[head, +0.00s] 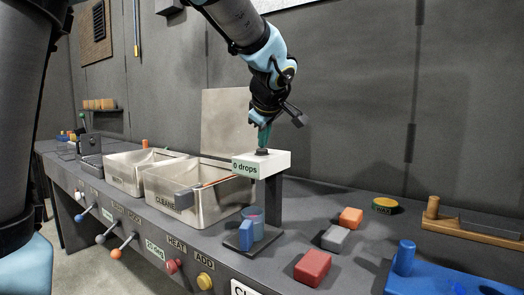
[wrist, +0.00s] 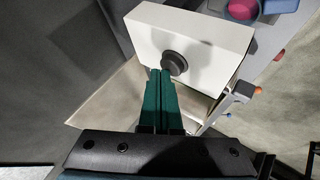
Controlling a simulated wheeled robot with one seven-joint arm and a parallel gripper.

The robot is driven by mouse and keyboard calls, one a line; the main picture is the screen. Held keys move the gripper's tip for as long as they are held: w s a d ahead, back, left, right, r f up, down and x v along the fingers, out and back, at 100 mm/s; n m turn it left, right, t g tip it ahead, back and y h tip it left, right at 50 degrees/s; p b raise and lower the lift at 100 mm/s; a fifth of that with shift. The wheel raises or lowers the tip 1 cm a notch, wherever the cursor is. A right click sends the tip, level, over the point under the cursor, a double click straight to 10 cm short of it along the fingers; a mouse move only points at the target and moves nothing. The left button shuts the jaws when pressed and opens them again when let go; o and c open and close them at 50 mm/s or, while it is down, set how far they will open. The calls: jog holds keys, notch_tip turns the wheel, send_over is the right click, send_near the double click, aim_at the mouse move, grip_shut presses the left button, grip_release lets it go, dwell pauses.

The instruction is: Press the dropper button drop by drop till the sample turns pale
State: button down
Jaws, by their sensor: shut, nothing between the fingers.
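The dropper is a white block (head: 272,162) on a dark post, with a sign reading "0 drops" (head: 246,168) on its front. Its dark round button (head: 262,152) is on top and also shows in the wrist view (wrist: 174,63). My gripper (head: 264,146) points down with its green fingers shut and empty, tips right at the button. In the wrist view the fingertips (wrist: 160,74) sit at the button's near edge; I cannot tell whether they touch it.
Two metal bins (head: 200,204) stand left of the dropper. Red (head: 313,267), grey (head: 335,238) and orange (head: 350,217) blocks lie to its right, near a blue fixture (head: 440,280). Levers and a yellow knob (head: 205,281) line the bench front.

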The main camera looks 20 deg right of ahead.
aim_at(263, 150)
jog(key=shift+f, duration=0.2)
jog(key=shift+r, duration=0.2)
dwell(0.3)
jog(key=shift+r, duration=0.7)
jog(key=shift+r+p, duration=1.3)
jog(key=shift+r, duration=1.25)
jog(key=shift+a+f, duration=0.1)
